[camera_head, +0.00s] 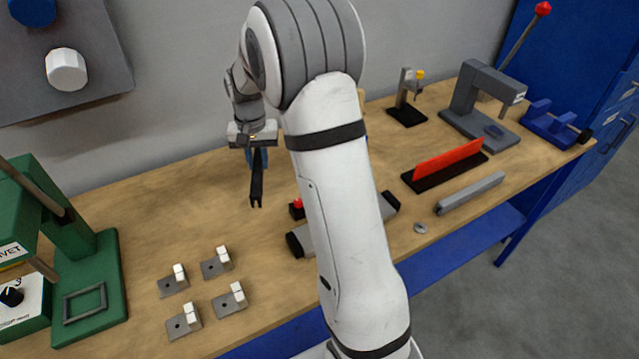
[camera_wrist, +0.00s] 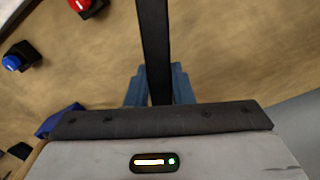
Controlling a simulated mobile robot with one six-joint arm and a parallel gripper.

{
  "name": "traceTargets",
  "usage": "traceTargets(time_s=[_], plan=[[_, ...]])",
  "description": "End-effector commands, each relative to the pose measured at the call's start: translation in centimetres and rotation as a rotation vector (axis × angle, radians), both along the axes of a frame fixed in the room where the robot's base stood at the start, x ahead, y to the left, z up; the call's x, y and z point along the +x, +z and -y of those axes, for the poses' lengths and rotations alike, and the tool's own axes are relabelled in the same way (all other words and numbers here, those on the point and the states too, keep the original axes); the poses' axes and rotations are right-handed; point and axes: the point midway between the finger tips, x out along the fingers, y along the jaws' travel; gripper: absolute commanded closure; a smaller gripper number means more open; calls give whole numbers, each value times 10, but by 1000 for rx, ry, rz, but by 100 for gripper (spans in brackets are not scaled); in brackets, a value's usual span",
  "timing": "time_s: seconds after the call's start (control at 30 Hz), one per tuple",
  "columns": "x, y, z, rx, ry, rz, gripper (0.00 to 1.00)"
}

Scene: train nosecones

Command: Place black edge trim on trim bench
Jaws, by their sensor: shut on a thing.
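The black edge trim (camera_head: 257,183) is a long dark strip held in my gripper (camera_head: 257,155), pointing downward and toward the front of the bench in the head view. In the wrist view the trim (camera_wrist: 154,45) runs up from between the blue fingers of my gripper (camera_wrist: 158,85). The gripper is shut on it. The wooden bench top (camera_head: 130,215) lies below, and the trim appears held above it. I cannot tell which bench the task calls the trim bench; no label for it shows.
Several small grey clamps with white blocks (camera_head: 230,300) stand at the front left, beside a green press (camera_head: 95,280). A red strip in a black holder (camera_head: 448,162), a grey bar (camera_head: 470,194) and grey tools (camera_head: 480,115) stand right. My arm hides the middle.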

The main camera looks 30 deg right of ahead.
Motion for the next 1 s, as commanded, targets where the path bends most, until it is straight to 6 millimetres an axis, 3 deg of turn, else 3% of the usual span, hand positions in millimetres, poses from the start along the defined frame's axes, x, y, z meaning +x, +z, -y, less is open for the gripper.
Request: traceTargets(time_s=[0.3,0.5,0.63,0.9,1.0], plan=[[-16,3,85,0,-712,3,100],[-28,8,122,-2,-1055,3,100],[-31,2,130,-2,-1144,0,100],[-32,-44,131,-3,-1157,-3,100],[-32,-52,131,-2,-1156,1,100]])
